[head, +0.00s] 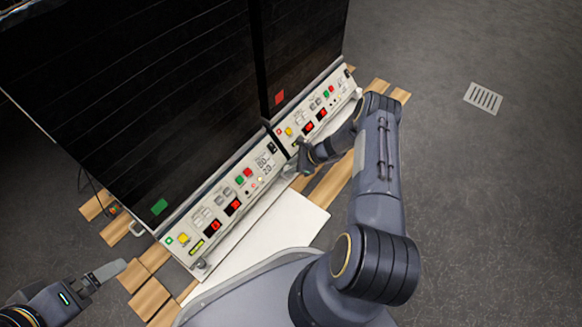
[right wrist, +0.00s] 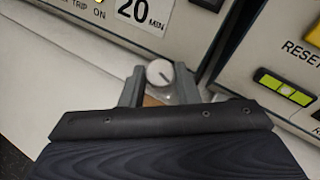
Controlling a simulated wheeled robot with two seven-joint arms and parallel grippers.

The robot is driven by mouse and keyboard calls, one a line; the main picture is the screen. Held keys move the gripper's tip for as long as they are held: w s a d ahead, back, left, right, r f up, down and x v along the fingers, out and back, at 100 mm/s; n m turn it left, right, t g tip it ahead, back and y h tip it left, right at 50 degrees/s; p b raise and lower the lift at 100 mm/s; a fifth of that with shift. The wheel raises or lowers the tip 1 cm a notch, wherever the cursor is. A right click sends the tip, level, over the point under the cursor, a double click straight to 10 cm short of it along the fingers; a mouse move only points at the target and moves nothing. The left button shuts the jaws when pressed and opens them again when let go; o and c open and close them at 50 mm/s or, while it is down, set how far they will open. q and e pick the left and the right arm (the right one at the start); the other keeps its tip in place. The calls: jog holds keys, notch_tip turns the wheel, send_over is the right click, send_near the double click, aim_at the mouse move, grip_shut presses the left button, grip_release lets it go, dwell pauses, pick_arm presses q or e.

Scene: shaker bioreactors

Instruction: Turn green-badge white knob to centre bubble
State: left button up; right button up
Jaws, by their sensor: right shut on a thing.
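The left cabinet carries a green badge (head: 159,206) at its lower left. Its control panel (head: 225,205) has a small yellow-green level vial (head: 197,246) near the left end; its bubble is too small to make out. My right gripper (head: 303,160) is at the right end of this panel. In the right wrist view, a round white knob (right wrist: 160,72) with a dark pointer line sits between the fingers of my right gripper (right wrist: 158,88), which are shut on it. My left gripper (head: 105,275) is at the lower left, away from the panel; its finger gap is unclear.
The right cabinet has a red badge (head: 279,97) and a similar panel, with its own level vial (right wrist: 285,88) close to my right gripper. A white board (head: 285,222) and wooden slats (head: 150,298) lie below. A floor drain (head: 483,98) lies on open floor at right.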

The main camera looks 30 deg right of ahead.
jog(key=n+g, duration=0.1)
jog(key=n+g+y, duration=0.1)
jog(key=n, duration=0.1)
jog(key=n+g, duration=0.1)
jog(key=n, duration=0.1)
jog(key=shift+w+d+g+y, duration=0.15)
jog(key=shift+w+g+y, duration=0.15)
jog(key=shift+g, duration=0.1)
jog(key=shift+n, duration=0.3)
jog(key=o, duration=0.9)
jog(key=shift+c, duration=0.2)
jog(key=shift+o, duration=0.5)
jog(key=shift+w, duration=0.1)
jog(key=shift+r, duration=0.1)
